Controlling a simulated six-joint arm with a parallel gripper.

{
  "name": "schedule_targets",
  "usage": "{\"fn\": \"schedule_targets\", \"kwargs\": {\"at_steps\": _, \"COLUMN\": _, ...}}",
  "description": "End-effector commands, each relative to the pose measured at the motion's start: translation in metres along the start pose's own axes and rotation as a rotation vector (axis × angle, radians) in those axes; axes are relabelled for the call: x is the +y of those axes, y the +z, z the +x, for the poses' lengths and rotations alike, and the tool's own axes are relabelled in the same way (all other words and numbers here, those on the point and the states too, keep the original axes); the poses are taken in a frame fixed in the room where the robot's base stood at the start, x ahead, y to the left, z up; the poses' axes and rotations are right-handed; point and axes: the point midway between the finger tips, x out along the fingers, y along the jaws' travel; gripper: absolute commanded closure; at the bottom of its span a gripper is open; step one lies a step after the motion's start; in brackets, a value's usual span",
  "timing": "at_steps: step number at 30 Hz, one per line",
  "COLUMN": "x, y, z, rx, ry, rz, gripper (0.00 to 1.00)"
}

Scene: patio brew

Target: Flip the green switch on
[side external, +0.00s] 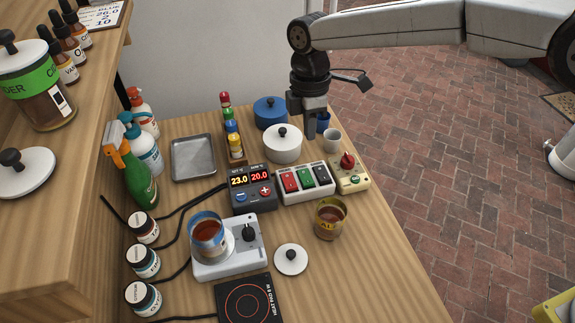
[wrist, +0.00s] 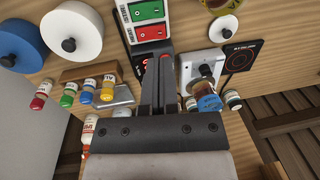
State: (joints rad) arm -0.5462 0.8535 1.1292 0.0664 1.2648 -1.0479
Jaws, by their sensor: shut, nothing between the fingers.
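The green switch (side external: 305,178) is the middle rocker on a white switch box, between a red switch (side external: 290,181) and a black switch (side external: 322,174). The green switch also shows at the top of the wrist view (wrist: 147,10), with the red switch (wrist: 150,31) below it. I cannot tell which way the green switch is set. My gripper (side external: 310,136) is shut and empty, pointing down behind the switch box near the white pot, apart from the switches. In the wrist view its closed fingers (wrist: 159,70) reach up toward the box and partly cover the display unit.
A white lidded pot (side external: 283,145) and a cup (side external: 332,140) stand close to my gripper. A display unit (side external: 251,188) sits left of the switch box, and a red-knob box (side external: 349,175) right. An amber jar (side external: 329,218) stands in front.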

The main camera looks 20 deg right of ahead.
Motion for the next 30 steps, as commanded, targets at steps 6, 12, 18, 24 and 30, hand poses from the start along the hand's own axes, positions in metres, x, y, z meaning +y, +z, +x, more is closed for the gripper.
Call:
{"fn": "schedule_targets", "kwargs": {"at_steps": 6, "x": -0.001, "y": 0.000, "z": 0.031, "rx": -0.001, "ry": -0.003, "rz": 0.000, "gripper": 1.00}}
{"fn": "schedule_targets", "kwargs": {"at_steps": 12, "x": -0.001, "y": 0.000, "z": 0.062, "rx": -0.001, "ry": -0.003, "rz": 0.000, "gripper": 1.00}}
{"fn": "schedule_targets", "kwargs": {"at_steps": 18, "x": -0.001, "y": 0.000, "z": 0.091, "rx": -0.001, "ry": -0.002, "rz": 0.000, "gripper": 1.00}}
{"fn": "schedule_targets", "kwargs": {"at_steps": 24, "x": 0.000, "y": 0.000, "z": 0.112, "rx": 0.000, "ry": 0.000, "rz": 0.000, "gripper": 1.00}}
{"fn": "schedule_targets", "kwargs": {"at_steps": 30, "x": 0.000, "y": 0.000, "z": 0.121, "rx": 0.000, "ry": 0.000, "rz": 0.000, "gripper": 1.00}}
